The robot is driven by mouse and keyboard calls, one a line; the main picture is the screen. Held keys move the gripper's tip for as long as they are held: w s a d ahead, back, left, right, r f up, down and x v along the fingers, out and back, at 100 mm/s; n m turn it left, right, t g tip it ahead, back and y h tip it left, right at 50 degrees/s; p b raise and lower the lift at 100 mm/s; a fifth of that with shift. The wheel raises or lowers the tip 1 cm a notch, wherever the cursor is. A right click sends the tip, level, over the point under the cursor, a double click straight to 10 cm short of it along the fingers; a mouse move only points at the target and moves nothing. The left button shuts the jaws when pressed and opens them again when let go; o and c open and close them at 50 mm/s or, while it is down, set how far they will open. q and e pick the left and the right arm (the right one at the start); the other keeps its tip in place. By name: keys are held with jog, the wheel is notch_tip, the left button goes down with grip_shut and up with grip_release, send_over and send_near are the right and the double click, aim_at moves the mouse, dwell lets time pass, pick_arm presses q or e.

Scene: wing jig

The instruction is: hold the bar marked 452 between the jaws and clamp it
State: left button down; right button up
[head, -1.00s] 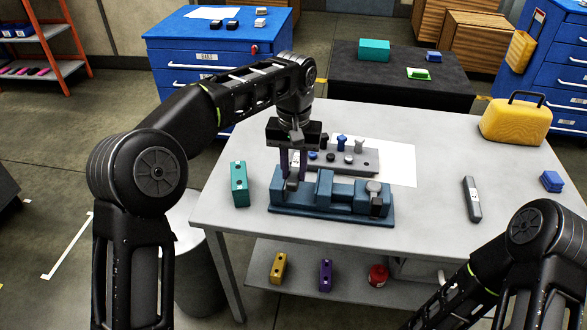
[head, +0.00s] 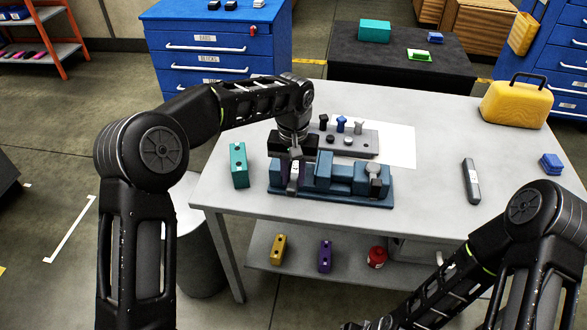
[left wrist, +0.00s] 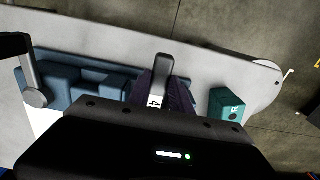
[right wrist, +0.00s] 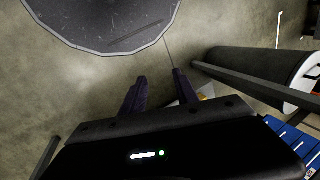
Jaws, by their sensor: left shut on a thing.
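My left gripper (head: 291,173) points down over the left part of the blue vise (head: 335,197), shut on a grey bar (head: 294,178). In the left wrist view the bar (left wrist: 162,65) stands between purple fingers, its label partly hidden, with a "4" readable. The bar is at the gap between the vise's left end and its middle jaw (head: 323,168); I cannot tell whether it touches either. The vise's grey handle (head: 375,170) is at its right end, and shows in the left wrist view (left wrist: 34,82). My right gripper (right wrist: 160,83) is open and empty, away from the vise.
A teal block (head: 239,165) stands left of the vise. A grey rack (head: 352,142) with several knobs stands behind it on white paper. A grey bar-like piece (head: 471,182), a blue block (head: 551,164) and a yellow case (head: 516,103) are to the right. The front right tabletop is clear.

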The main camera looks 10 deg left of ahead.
jog(key=shift+o, duration=0.4)
dwell(0.3)
jog(key=shift+o, duration=0.8)
jog(key=w+a+r+n+g, duration=0.2)
jog(key=w+r+n, duration=0.45)
jog(key=w, duration=0.55)
jog(key=w+a+r+n+g+y, duration=0.1)
jog(key=w+a+r+n, duration=0.2)
jog(key=r, duration=0.6)
jog(key=w+a+r+n, duration=0.1)
jog(key=w+r+n, duration=0.3)
jog(key=r, duration=0.5)
jog(key=w+d+r+t+h, duration=0.1)
jog(key=w+d+r, duration=0.1)
jog(key=w+r, duration=0.1)
jog(key=w+d+r+m+h, duration=0.1)
jog(key=w+d+r+h, duration=0.1)
jog(key=w+d+r, duration=0.1)
jog(key=w+d+r+m+t+h, duration=0.1)
jog(key=w+d+r+h, duration=0.1)
jog(key=r, duration=0.4)
jog(key=shift+w+d+t, duration=0.15)
jog(key=shift+w+d, duration=0.1)
jog(key=shift+w, duration=0.4)
jog(key=shift+w+d+t, duration=0.15)
jog(key=shift+w+d, duration=0.05)
jog(key=shift+w, duration=0.45)
jog(key=shift+d+f+m, duration=0.2)
jog(key=shift+f+m, duration=0.15)
jog(key=shift+f, duration=0.05)
